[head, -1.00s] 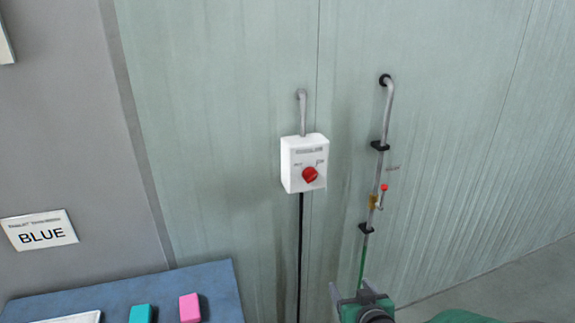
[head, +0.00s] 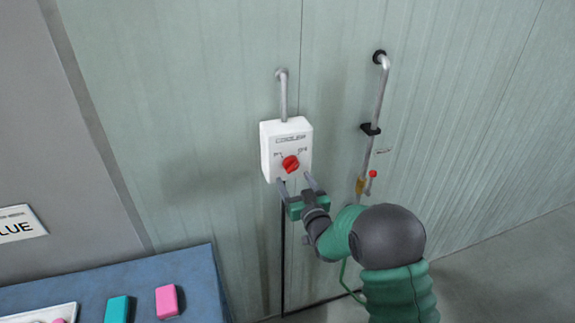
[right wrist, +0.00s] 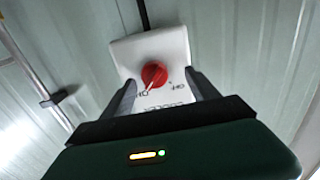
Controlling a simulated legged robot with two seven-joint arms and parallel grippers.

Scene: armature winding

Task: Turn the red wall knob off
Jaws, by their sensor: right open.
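The red knob (head: 291,163) sits on the front of a white wall box (head: 286,136) with lettering above it and a label on each side. My right gripper (head: 296,183) is open just below the knob, its fingers pointing at the box. In the right wrist view the knob (right wrist: 154,75) shows between the two spread fingers (right wrist: 160,92), beyond their tips. The fingers look apart from the knob; whether they touch the box I cannot tell. The knob's pale pointer mark leans toward the label on its left in the head view. My left gripper is not in view.
A grey pipe (head: 382,95) with a small red-topped valve (head: 372,174) runs down the wall to the right. A blue table (head: 215,285) with a teal block (head: 118,309) and a pink block (head: 167,301) stands at lower left. A black cable hangs below the box.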

